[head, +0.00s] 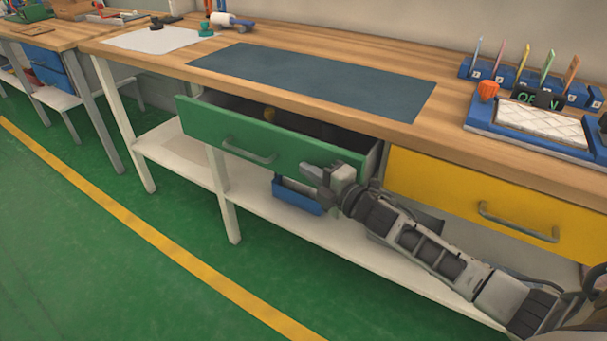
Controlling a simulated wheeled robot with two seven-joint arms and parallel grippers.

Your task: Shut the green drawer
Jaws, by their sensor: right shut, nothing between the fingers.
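The green drawer (237,143) stands pulled out from under the wooden workbench (130,50). Its grey bar handle (249,152) is on the front panel. My right gripper (313,174) is shut and empty in front of the right part of the drawer front, to the right of the handle. Whether its fingers touch the panel I cannot tell. My left gripper is not in view.
A yellow drawer (495,205) is to the right. A white lower shelf (260,213) holds a blue bin (297,196) below the green drawer. A dark mat (310,80) and a blue tray (540,135) lie on the bench. The green floor (80,250) in front is clear.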

